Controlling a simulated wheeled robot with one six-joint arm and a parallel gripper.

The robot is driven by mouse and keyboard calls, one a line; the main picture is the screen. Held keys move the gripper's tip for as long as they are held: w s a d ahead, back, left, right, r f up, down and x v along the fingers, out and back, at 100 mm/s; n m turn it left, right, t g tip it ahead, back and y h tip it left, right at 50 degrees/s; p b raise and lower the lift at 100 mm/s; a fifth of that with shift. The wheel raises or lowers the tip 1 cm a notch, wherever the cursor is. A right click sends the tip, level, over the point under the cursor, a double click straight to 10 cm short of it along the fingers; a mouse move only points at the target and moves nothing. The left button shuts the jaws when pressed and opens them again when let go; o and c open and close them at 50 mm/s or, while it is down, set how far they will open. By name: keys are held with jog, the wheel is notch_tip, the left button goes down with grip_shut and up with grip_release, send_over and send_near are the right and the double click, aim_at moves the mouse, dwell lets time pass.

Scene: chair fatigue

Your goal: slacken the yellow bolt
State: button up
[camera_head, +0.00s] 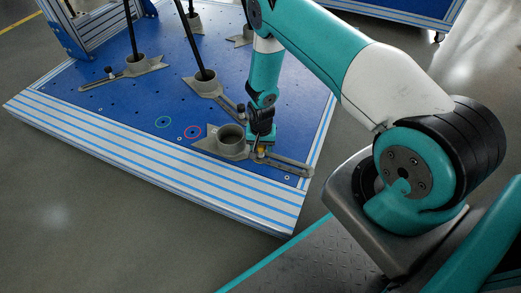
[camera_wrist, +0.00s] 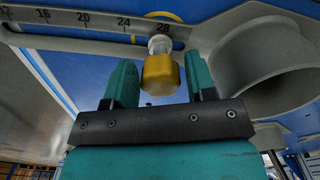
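The yellow bolt (camera_wrist: 161,75) shows between the two teal fingers of my gripper (camera_wrist: 160,82) in the wrist view. Its yellow head is on a pale shank beside a slotted bar (camera_wrist: 95,28) with a printed number scale. A gap shows on each side of the bolt head, so the fingers are open around it and not visibly touching it. In the head view the yellow bolt (camera_head: 261,151) is a small spot just under my gripper (camera_head: 262,143), on the clamp's slotted arm. The fingertips are hard to make out there.
A grey cup-shaped clamp (camera_head: 229,141) stands just left of my gripper. Similar clamps (camera_head: 136,66) hold dark rods farther back on the blue plate (camera_head: 110,110).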

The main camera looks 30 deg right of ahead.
jog(key=c, duration=0.6)
jog(key=n, duration=0.3)
jog(key=shift+n, duration=0.6)
jog(key=shift+p, duration=0.3)
jog(key=n, duration=0.3)
jog(key=shift+n, duration=0.3)
jog(key=shift+n, duration=0.3)
jog(key=n, duration=0.3)
jog(key=shift+p, duration=0.4)
jog(key=shift+n, duration=0.4)
